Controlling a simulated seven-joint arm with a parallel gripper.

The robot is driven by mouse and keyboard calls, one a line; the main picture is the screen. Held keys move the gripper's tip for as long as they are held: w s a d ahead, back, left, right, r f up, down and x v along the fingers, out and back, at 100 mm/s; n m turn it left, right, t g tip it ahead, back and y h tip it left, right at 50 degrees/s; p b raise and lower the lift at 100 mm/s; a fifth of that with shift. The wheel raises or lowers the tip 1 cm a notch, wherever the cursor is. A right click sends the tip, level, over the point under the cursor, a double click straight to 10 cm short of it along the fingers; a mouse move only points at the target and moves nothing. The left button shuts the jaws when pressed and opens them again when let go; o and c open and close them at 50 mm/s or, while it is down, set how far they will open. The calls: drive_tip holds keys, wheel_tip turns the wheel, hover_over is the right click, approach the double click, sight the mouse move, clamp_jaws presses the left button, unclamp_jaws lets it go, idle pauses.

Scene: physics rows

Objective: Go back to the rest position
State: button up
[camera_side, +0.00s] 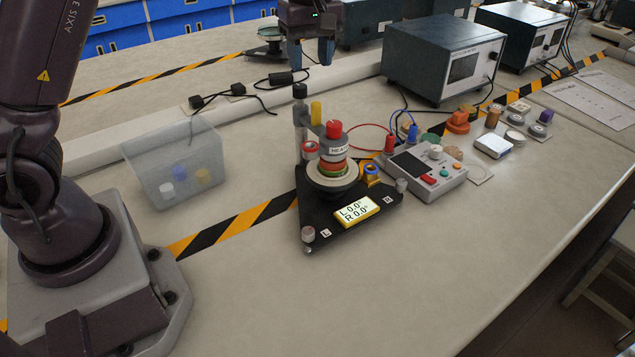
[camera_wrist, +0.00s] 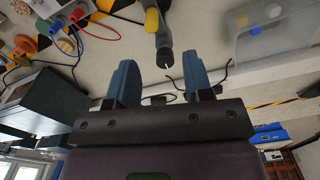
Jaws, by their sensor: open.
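My gripper (camera_side: 310,52) is high at the back of the bench in the side view, with blue fingers pointing down. In the wrist view my gripper (camera_wrist: 157,85) shows its two blue fingers spread apart with nothing between them. It touches nothing that I can see. A black triangular stand (camera_side: 318,236) stands below and in front of it. The stand carries a stack of coloured rings with a red knob (camera_side: 334,130) and a display (camera_side: 357,211) reading L 0.0° and R 0.0°. A dark post with a yellow part (camera_wrist: 152,20) shows beyond the fingers in the wrist view.
A translucent bin (camera_side: 175,165) with small coloured pieces stands left of the stand. A meter box (camera_side: 428,172) with wires stands to its right, and a large instrument (camera_side: 443,58) behind. Loose cables (camera_side: 240,90) lie at the back. The front of the bench is clear.

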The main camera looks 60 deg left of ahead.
drive_tip(key=s+d+r+m+t, duration=0.2)
drive_tip(key=s+m, duration=0.3)
drive_tip(key=s, duration=0.3)
drive_tip(key=s+d+r+m+t, duration=0.2)
drive_tip(key=s+m, duration=0.3)
drive_tip(key=s, duration=0.3)
drive_tip(key=s+d+r+m+t, duration=0.1)
drive_tip(key=s+d+r+m, duration=0.1)
drive_tip(key=s+d+m, duration=0.2)
drive_tip(key=s+m, duration=0.2)
drive_tip(key=s, duration=0.2)
drive_tip(key=shift+s+r+t, duration=0.15)
drive_tip(key=shift+r+t, duration=0.25)
idle(0.4)
